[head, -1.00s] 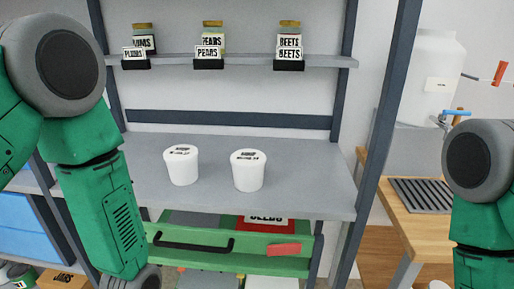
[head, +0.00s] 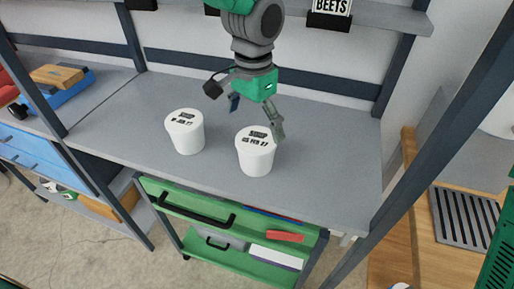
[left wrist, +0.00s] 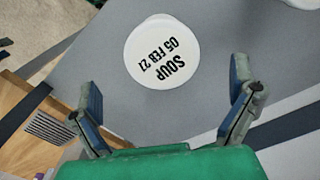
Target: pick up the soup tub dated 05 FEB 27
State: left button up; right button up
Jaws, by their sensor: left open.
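The soup tub dated 05 FEB 27 (head: 256,158) is white, round and upright on the grey shelf (head: 320,150). Its lid faces up in the left wrist view (left wrist: 162,50), just beyond the fingertips. My left gripper (head: 255,112) is open and empty, above and behind this tub, with one finger close to its lid's right edge; I cannot tell whether they touch. A second white soup tub (head: 187,138) stands to the left, with a date ending JUN 27. My right gripper is out of view.
A beets jar's label (head: 331,7) shows on the upper shelf. A green cart with a drawer (head: 180,203) stands below the shelf. A dark upright post (head: 430,150) bounds the right side. The grey shelf is clear right of the tubs.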

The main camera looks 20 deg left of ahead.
aim_at(256, 139)
pick_arm(q)
notch_tip(256, 139, down, 3)
jog(key=shift+w+d+r, duration=0.1)
jog(key=shift+d+f, duration=0.25)
jog(key=shift+f, duration=0.25)
jog(key=f, duration=0.4)
jog(key=shift+w+a+f, duration=0.2)
jog(key=shift+f, duration=0.05)
jog(key=shift+a+f, duration=0.2)
jog(key=shift+f, duration=0.05)
jog(key=c, duration=0.9)
jog(key=shift+d, duration=0.15)
jog(key=c, duration=0.4)
jog(key=shift+d, duration=0.1)
jog(key=shift+c, duration=0.3)
jog(key=shift+r, duration=0.1)
